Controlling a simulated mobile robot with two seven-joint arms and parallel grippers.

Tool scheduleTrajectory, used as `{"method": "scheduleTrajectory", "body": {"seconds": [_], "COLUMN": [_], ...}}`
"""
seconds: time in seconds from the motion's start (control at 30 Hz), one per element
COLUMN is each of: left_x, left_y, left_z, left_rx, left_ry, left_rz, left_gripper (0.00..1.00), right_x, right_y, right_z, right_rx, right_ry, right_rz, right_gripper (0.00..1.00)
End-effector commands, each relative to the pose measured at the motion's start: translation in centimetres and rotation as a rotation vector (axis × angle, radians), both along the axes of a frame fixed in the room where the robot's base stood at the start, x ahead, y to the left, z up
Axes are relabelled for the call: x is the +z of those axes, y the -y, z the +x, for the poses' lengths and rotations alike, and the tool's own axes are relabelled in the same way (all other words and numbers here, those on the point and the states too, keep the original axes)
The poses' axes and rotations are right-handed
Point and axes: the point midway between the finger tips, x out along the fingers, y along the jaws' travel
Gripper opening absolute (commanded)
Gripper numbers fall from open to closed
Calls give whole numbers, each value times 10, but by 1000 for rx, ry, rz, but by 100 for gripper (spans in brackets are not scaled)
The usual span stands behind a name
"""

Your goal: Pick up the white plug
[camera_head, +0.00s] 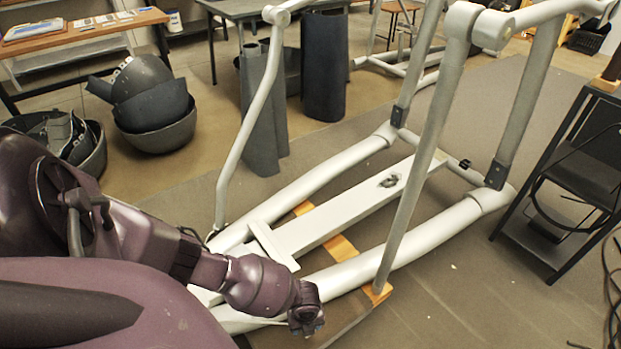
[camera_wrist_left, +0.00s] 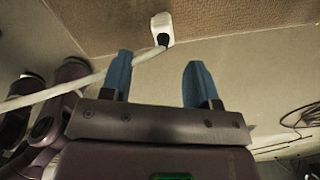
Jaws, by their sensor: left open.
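The white plug (camera_wrist_left: 161,25) shows near the top of the left wrist view. It is a small white block with a dark part on its lower end, by the edge of a brown surface. My left gripper (camera_wrist_left: 158,60) is open, with two blue fingers apart and nothing between them. The plug appears beyond the fingertips, roughly in line with the gap. In the head view the left gripper (camera_head: 306,312) is low in the middle, by the pale machine frame; its fingers are hard to make out there. I cannot make out the plug in the head view. My right gripper is not in view.
A pale tubular frame (camera_head: 340,268) with slanting uprights surrounds the left gripper's area. A pale bar (camera_wrist_left: 55,90) crosses the left of the wrist view. A black stand (camera_head: 575,190) is at right; dark bowls (camera_head: 160,130) are at left. Open floor (camera_head: 480,285) lies at lower right.

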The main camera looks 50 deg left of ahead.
Motion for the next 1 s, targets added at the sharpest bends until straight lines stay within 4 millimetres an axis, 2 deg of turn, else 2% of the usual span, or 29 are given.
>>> {"method": "scheduleTrajectory", "body": {"seconds": [0.17,0.4,0.5,0.83,1.0], "left_x": [-11,-45,-53,-54,-54], "left_y": [0,-4,-4,-4,-4], "left_z": [0,-1,1,5,5], "left_rx": [0,1,0,0,0], "left_ry": [-1,-9,-5,4,3], "left_rz": [0,-1,-1,-1,0], "left_gripper": [55,55,55,55,29], "right_x": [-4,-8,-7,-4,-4], "right_y": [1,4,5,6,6], "right_z": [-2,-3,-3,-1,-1], "right_rx": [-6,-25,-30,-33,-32], "right_ry": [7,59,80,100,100], "right_rz": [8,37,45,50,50], "right_gripper": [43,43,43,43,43]}}
